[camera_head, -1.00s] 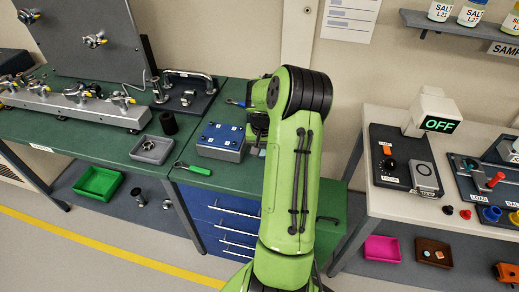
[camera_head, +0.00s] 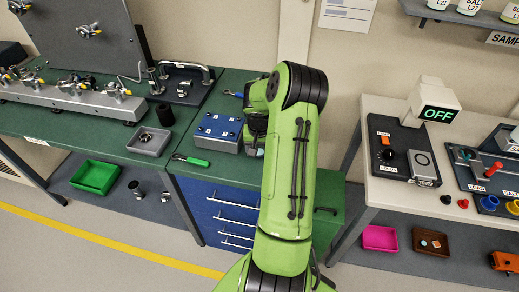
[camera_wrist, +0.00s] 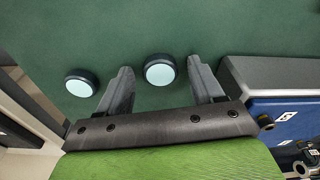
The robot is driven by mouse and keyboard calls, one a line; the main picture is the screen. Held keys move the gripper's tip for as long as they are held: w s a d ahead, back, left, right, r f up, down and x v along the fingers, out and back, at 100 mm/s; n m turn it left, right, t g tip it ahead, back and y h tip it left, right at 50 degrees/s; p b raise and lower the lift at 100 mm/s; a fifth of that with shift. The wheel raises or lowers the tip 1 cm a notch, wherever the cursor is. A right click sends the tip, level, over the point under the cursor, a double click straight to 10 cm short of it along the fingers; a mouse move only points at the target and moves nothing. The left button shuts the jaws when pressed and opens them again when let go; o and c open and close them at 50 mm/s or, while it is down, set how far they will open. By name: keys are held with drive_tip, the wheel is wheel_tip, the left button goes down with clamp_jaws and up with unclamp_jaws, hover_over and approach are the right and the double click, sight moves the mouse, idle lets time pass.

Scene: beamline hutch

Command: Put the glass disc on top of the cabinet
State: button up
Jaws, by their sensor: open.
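In the wrist view, two round discs with dark rims and pale blue-green faces lie on a green surface. One disc (camera_wrist: 160,75) shows between the fingers of my gripper (camera_wrist: 159,65), and the other disc (camera_wrist: 80,83) lies left of the left finger. The fingers stand apart, and I see neither touching a disc. Which disc is the glass one I cannot tell. In the head view, my arm hides the gripper and both discs. A blue drawer cabinet (camera_head: 228,212) stands under the green worktop, and a green cabinet front with a dark handle (camera_head: 327,210) shows right of my arm.
A grey box with a blue top (camera_head: 217,131) stands close left of my arm; it also shows beside the right finger (camera_wrist: 285,115). A green-handled tool (camera_head: 195,161) and a grey tray (camera_head: 149,141) lie farther left. A white table (camera_head: 390,205) stands right.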

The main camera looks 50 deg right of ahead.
sight(259, 156)
wheel_tip(259, 156, up, 12)
drive_tip(key=a+p, duration=0.1)
drive_tip(key=shift+s+a+r, duration=0.2)
drive_tip(key=shift+s, duration=0.15)
drive_tip(key=w+a+r+n+t+h, duration=0.1)
drive_tip(key=a+r+n, duration=0.1)
drive_tip(key=a+r, duration=0.45)
drive_tip(key=a+r+n, duration=0.3)
drive_tip(key=a+r, duration=0.1)
drive_tip(key=a, duration=0.6)
drive_tip(key=s+a+r+n+t+y, duration=0.1)
drive_tip(key=s+a+n+t, duration=0.1)
drive_tip(key=s+a, duration=0.4)
drive_tip(key=s+a+r+n+t+y, duration=0.1)
drive_tip(key=s+a+n, duration=0.3)
drive_tip(key=a, duration=0.6)
drive_tip(key=s, duration=0.2)
drive_tip(key=shift+s+a+r+t, duration=0.3)
drive_tip(key=shift+s+a+t, duration=0.1)
